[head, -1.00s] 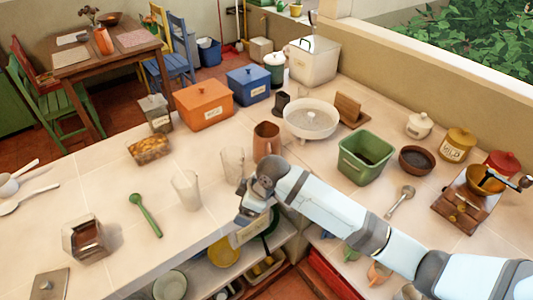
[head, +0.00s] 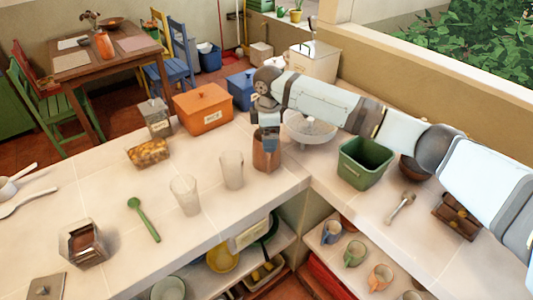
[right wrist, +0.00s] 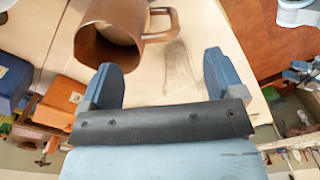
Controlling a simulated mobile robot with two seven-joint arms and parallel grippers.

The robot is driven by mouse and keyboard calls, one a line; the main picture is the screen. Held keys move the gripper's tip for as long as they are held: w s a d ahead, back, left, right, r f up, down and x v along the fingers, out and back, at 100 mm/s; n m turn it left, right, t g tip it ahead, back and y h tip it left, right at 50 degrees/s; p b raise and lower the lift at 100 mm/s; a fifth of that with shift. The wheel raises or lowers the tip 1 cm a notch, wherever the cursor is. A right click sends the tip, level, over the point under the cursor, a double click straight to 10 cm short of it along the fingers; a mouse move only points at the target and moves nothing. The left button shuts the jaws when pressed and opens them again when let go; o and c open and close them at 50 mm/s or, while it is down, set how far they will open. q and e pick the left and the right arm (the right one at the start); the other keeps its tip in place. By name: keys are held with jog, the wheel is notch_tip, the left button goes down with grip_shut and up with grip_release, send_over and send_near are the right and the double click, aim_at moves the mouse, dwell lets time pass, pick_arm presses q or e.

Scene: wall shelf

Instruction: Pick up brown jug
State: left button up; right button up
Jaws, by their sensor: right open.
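The brown jug (head: 266,156) stands upright on the counter near its inner corner in the head view. In the right wrist view the brown jug (right wrist: 112,35) shows at the top, with its open mouth and its handle toward the right. My right gripper (head: 268,140) is above the jug in the head view and hides part of its rim. In the right wrist view my right gripper (right wrist: 163,78) is open, with nothing between its fingers. The jug lies beyond the fingertips, nearer the left finger. My left gripper is not in view.
Two clear glasses (head: 232,169) (head: 186,195) stand left of the jug. An orange box (head: 203,108) is behind it, and a white bowl (head: 308,130) is close behind on the right. A green bin (head: 364,162) stands to the right. The counter's front edge is close to the jug.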

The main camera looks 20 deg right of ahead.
aim_at(268, 156)
notch_tip(268, 156, down, 9)
jog(key=shift+r+p, duration=0.15)
jog(key=shift+p, duration=0.15)
jog(key=shift+r, duration=0.1)
jog(key=c, duration=1.3)
